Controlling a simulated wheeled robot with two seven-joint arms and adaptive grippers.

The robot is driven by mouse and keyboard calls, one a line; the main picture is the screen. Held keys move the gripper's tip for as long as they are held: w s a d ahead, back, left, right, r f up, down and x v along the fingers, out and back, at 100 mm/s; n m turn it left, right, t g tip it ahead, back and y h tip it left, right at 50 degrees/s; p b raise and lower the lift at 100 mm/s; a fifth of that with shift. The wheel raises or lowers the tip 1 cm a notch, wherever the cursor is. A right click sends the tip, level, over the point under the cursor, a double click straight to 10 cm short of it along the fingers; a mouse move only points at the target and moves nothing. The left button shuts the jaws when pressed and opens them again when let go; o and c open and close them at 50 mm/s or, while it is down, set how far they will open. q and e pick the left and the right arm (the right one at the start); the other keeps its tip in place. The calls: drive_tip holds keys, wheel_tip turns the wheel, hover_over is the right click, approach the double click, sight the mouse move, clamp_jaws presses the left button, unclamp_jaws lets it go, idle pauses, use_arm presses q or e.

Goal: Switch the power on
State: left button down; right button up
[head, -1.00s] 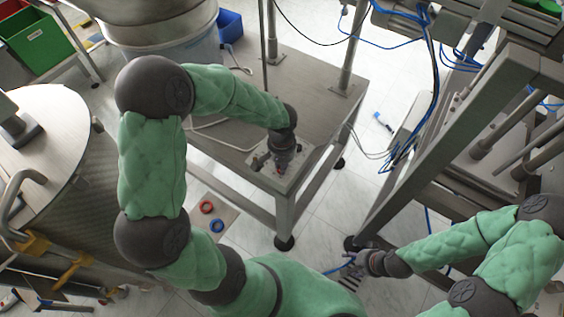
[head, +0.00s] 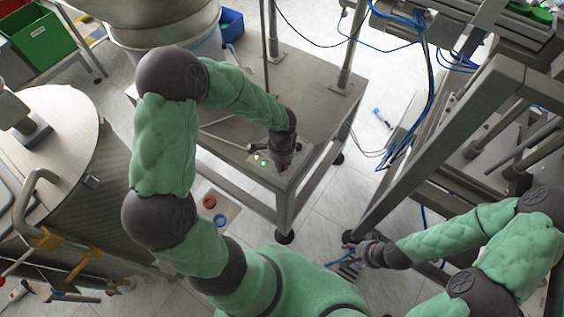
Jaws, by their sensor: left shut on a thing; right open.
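The control panel (head: 262,170) is a small pale plate on the corner of the metal table. Small lights (head: 260,160) glow on it, one whitish-yellow and one greenish. My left gripper (head: 282,168) points down at the right part of the panel. It is shut on the power switch, which the gripper hides, so its position cannot be read. My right gripper (head: 350,252) is open and empty, low over the floor at the lower right, beside the leg of the metal frame.
The metal table (head: 318,95) carries upright posts and a large drum (head: 165,40). A round steel vessel (head: 70,130) stands at left. A heavy metal frame (head: 440,150) with blue hoses stands at right. Red and blue rings (head: 209,201) lie below the table.

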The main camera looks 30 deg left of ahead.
idle(0.3)
use_arm(q)
drive_tip(key=c, duration=1.2)
unclamp_jaws()
drive_tip(key=shift+r, duration=0.1)
wheel_tip(320, 180, up, 12)
